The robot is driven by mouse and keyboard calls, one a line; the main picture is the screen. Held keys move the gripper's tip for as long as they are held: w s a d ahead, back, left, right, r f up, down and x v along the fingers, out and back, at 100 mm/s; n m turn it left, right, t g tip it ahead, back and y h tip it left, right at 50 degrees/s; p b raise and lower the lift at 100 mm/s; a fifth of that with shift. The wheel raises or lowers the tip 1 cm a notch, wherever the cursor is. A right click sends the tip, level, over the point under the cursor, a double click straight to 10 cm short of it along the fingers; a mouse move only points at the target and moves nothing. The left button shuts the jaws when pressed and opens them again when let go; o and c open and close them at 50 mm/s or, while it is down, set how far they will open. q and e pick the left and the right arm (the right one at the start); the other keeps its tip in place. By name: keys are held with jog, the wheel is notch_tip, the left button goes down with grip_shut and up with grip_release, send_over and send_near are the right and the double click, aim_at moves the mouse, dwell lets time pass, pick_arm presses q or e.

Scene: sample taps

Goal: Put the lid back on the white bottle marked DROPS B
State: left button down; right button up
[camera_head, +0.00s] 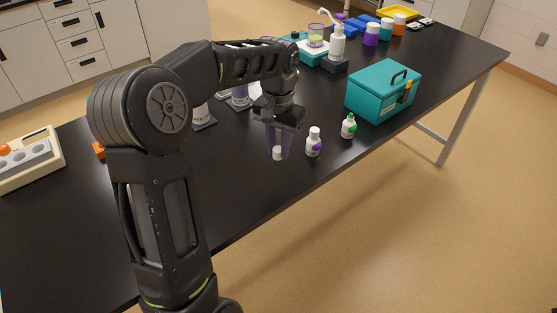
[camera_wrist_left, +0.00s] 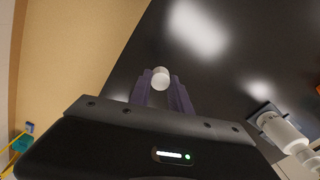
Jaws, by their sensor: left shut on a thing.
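My left gripper (camera_head: 278,145) points down over the black table and is shut on a small white lid (camera_head: 277,154). In the left wrist view the gripper (camera_wrist_left: 161,92) holds the lid (camera_wrist_left: 160,77) between its purple fingertips. Just right of the gripper a white bottle with a purple label (camera_head: 314,146) stands upright, apart from the lid. A second small white bottle with green markings (camera_head: 348,127) stands further right. The lettering is too small to read, so I cannot tell which is DROPS B. My right gripper is not in view.
A teal box with a handle (camera_head: 383,92) stands right of the bottles. A pump bottle (camera_head: 337,45) and coloured jars (camera_head: 371,35) stand at the back. A rack (camera_head: 27,160) is at the far left. The table's front edge is close to the bottles.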

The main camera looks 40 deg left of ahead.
pick_arm(q)
jog(key=shift+r, duration=0.85)
jog(key=w+d+f, duration=0.1)
jog(key=d+f, duration=0.2)
jog(key=d, duration=0.5)
jog(key=w+d+f+m, duration=0.1)
jog(key=d+f, duration=0.3)
jog(key=d, duration=0.5)
jog(key=shift+w+f, duration=0.3)
jog(key=shift+w, duration=0.5)
